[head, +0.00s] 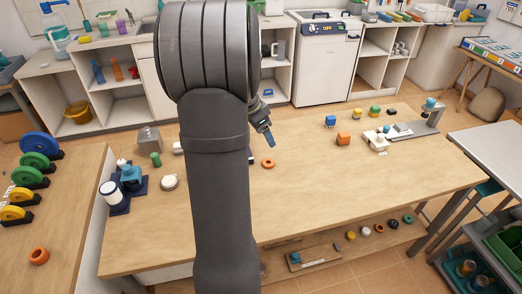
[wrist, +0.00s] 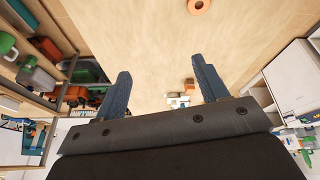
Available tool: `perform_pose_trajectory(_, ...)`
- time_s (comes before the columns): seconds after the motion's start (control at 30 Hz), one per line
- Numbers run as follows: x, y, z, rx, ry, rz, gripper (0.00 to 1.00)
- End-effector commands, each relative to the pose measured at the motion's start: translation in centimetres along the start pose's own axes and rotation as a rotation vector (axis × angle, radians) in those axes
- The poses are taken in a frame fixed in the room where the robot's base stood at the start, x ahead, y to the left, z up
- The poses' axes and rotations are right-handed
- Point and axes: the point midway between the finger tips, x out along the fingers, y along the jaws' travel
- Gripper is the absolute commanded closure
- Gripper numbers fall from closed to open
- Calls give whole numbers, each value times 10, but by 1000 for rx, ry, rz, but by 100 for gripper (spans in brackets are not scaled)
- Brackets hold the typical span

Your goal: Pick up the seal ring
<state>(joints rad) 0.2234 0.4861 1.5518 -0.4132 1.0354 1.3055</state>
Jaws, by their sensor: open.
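An orange ring (head: 268,163), which looks like the seal ring, lies flat on the wooden table (head: 330,190) just right of my arm. It also shows at the top edge of the wrist view (wrist: 199,6), partly cut off. My gripper (head: 270,142) is partly hidden behind my arm in the head view, with a blue fingertip showing above the table, close to the ring in the picture. In the wrist view my gripper (wrist: 161,66) has its two blue fingers spread wide with nothing between them. The ring is outside the fingers.
A white round item (head: 169,182) and a blue stand (head: 126,195) are at the table's left. The table around the ring is clear.

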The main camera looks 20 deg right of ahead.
Motion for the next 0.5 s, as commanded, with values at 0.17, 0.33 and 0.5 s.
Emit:
perform_pose_trajectory(0.17,23,-62,10,133,9,19,34)
perform_pose_trajectory(0.33,37,-95,18,219,19,26,34)
perform_pose_trajectory(0.5,48,-104,21,249,22,31,34)
